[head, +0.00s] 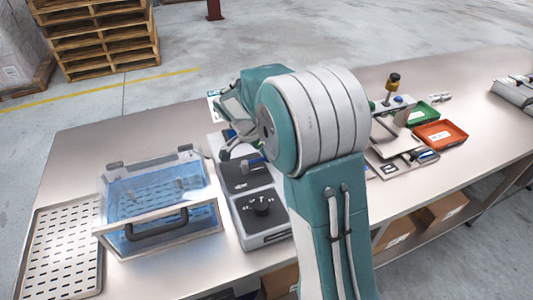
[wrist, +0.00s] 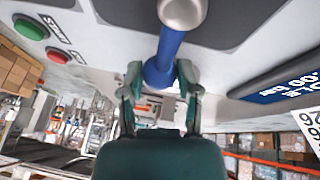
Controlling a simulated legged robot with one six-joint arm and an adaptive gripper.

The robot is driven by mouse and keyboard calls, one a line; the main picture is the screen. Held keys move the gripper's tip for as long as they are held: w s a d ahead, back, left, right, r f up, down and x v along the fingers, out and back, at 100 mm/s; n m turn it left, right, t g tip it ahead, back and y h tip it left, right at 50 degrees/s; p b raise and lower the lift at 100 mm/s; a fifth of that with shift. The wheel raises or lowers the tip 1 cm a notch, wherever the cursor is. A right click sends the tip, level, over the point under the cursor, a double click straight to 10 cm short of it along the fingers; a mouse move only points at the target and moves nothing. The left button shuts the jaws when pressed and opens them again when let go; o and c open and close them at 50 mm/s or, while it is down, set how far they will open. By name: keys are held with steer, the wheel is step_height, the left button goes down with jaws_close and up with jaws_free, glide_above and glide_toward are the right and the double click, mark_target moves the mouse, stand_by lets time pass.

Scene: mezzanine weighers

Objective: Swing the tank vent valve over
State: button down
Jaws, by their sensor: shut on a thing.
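In the wrist view, a blue lever (wrist: 171,45) with a rounded metal end (wrist: 182,12) runs down between the fingers of my gripper (wrist: 160,82). It looks like the vent valve handle, and the fingers are shut on its lower part.
A control box with a black dial (head: 262,205) stands right of the tank. A slotted metal tray (head: 62,250) lies at the left. A green tray (head: 422,113) and an orange tray (head: 440,135) are at the right. Green (wrist: 30,28) and red (wrist: 57,56) buttons sit near the lever.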

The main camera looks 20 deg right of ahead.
steer(key=shift+s+a+f, duration=0.1)
steer(key=shift+s+f, duration=0.05)
steer(key=shift+f, duration=0.05)
steer(key=shift+c, duration=1.6)
jaws_free()
steer(key=shift+a+r, duration=0.1)
steer(key=shift+r, duration=0.15)
steer(key=v, duration=1.1)
steer(key=shift+w+a+r, duration=0.25)
